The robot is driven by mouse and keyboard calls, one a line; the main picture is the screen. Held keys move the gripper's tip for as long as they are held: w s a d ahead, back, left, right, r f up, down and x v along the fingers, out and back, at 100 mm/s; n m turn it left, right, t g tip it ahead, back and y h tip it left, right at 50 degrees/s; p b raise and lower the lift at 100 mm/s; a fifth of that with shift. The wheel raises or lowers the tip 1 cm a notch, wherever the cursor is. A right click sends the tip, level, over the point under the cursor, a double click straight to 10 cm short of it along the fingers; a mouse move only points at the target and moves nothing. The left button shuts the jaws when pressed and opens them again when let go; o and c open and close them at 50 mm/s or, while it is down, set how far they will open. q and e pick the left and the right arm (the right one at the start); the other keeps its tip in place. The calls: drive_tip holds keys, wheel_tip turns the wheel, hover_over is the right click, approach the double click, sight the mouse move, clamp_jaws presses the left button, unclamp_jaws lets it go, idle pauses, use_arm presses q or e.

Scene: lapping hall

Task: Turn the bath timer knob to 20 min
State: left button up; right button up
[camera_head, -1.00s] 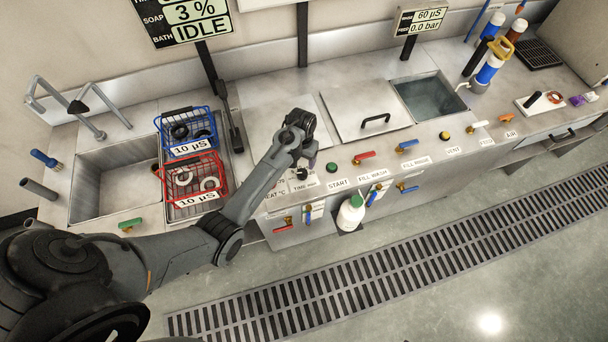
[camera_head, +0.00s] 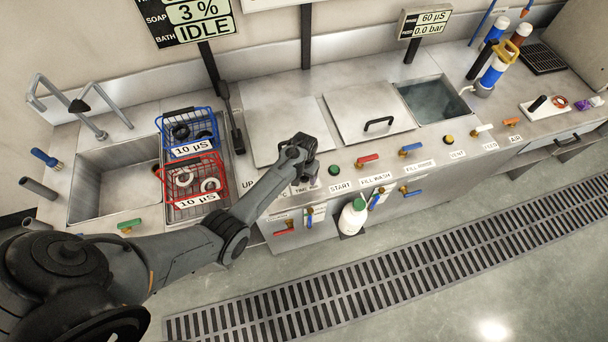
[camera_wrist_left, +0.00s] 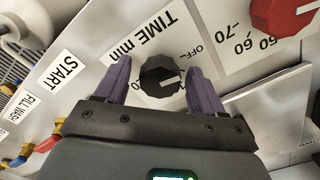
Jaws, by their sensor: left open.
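The bath timer knob (camera_wrist_left: 161,75) is black with a white pointer line, on a white plate marked "TIME min" and "OFF". In the left wrist view its pointer lies toward the right, on the OFF side; most other numbers are hidden by the fingers. My left gripper (camera_wrist_left: 158,66) is open, with one purple finger on each side of the knob. I cannot tell whether either finger touches it. In the head view my left gripper (camera_head: 303,172) is over the front panel and covers the knob. My right gripper is not in view.
A red temperature knob (camera_wrist_left: 283,14) sits close beside the timer plate. The green START button (camera_head: 334,170) and a red-handled valve (camera_head: 367,160) are to the right. Blue (camera_head: 188,123) and red (camera_head: 190,170) baskets stand left. The display (camera_head: 190,20) reads IDLE.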

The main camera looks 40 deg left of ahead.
use_arm(q)
drive_tip(key=shift+c, duration=0.3)
drive_tip(key=c, duration=1)
